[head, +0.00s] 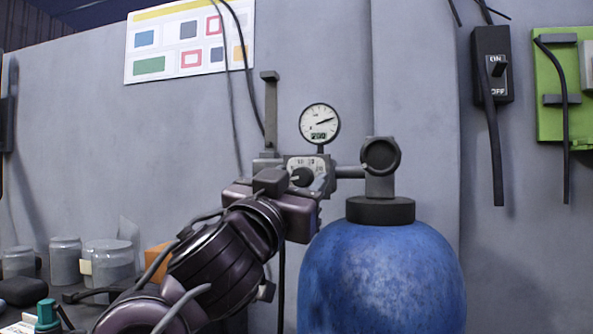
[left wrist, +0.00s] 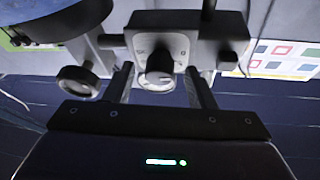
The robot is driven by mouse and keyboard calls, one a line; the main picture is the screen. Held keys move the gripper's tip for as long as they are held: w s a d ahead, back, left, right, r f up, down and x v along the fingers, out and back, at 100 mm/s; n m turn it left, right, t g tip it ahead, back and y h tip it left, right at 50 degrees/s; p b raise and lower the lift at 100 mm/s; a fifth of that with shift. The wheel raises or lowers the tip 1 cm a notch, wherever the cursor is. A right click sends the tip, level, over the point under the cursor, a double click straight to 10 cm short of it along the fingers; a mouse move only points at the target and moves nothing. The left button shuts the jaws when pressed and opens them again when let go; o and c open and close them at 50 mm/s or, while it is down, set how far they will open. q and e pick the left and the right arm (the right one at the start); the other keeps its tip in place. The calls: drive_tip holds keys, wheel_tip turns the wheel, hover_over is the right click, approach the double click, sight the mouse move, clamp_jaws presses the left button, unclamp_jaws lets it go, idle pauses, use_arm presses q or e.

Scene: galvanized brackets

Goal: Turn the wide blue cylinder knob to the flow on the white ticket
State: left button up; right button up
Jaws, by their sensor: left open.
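The wide blue cylinder (head: 385,280) stands at lower centre right in the head view, with a dark collar and valve on top. A regulator block beside its valve carries a dark knob (head: 302,176) on a pale numbered dial; the knob also shows in the left wrist view (left wrist: 159,72). A round gauge (head: 319,123) sits above it. My left gripper (head: 298,188) is in front of the regulator. In the left wrist view its open fingers (left wrist: 160,88) lie on either side of the knob; contact cannot be told. I cannot make out a white ticket. My right gripper is not in view.
Glass jars (head: 107,262) and an orange box (head: 158,257) stand at lower left. A poster (head: 190,40) hangs on the grey wall. A black switch box (head: 492,66) and a green panel (head: 562,85) with hanging cables are at right. Cables hang behind the regulator.

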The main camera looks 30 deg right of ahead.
use_arm(q)
drive_tip(key=shift+w+d+r, duration=0.1)
drive_tip(key=shift+d, duration=0.15)
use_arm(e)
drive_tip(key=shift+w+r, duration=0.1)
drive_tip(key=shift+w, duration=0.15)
use_arm(q)
drive_tip(key=c, duration=1)
drive_tip(key=shift+o, duration=0.2)
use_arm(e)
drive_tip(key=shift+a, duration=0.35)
